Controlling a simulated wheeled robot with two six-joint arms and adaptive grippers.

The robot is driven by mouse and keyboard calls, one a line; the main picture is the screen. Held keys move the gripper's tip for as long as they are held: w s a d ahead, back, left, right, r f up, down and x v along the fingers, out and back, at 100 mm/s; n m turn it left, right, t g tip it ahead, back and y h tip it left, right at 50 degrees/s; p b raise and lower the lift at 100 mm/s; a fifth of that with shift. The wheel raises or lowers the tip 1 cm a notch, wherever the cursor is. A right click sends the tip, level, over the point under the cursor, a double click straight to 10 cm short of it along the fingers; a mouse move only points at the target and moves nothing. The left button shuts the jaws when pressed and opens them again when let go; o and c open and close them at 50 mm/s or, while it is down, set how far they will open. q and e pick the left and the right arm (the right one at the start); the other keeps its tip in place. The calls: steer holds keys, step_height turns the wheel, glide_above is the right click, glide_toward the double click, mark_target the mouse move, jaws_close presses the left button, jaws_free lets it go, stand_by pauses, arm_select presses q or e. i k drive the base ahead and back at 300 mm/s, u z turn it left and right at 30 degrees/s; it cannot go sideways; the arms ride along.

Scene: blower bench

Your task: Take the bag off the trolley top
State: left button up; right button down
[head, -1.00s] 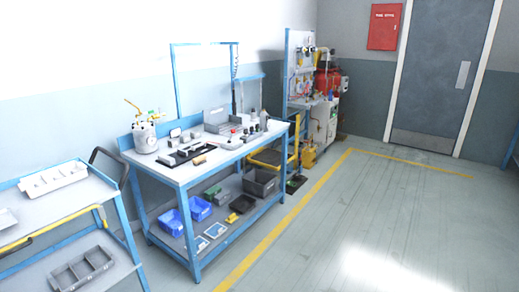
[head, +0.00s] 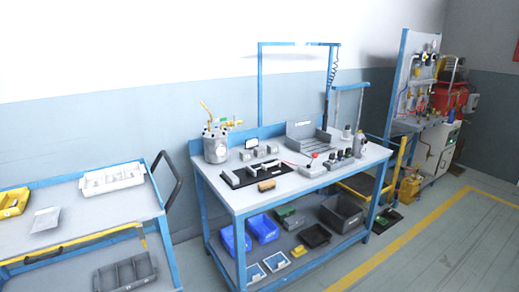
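The trolley (head: 100,218) stands at the left in the head view, blue-framed with a grey top and a black handle at its right end. A small pale grey bag (head: 46,220) lies flat on the trolley top, between a yellow bin and a white divided tray. Neither of my grippers shows in the head view.
The yellow bin (head: 13,203) and the white tray (head: 113,179) sit on the trolley top. A grey divided tray (head: 125,274) is on its lower shelf. A blue workbench (head: 225,188) with a metal pot (head: 216,148) and fixtures stands to the right. Floor is clear at lower right.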

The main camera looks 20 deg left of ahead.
mark_target(46, 218)
steer(key=u, duration=0.85)
steer(key=i, duration=0.95)
steer(key=u, duration=0.75)
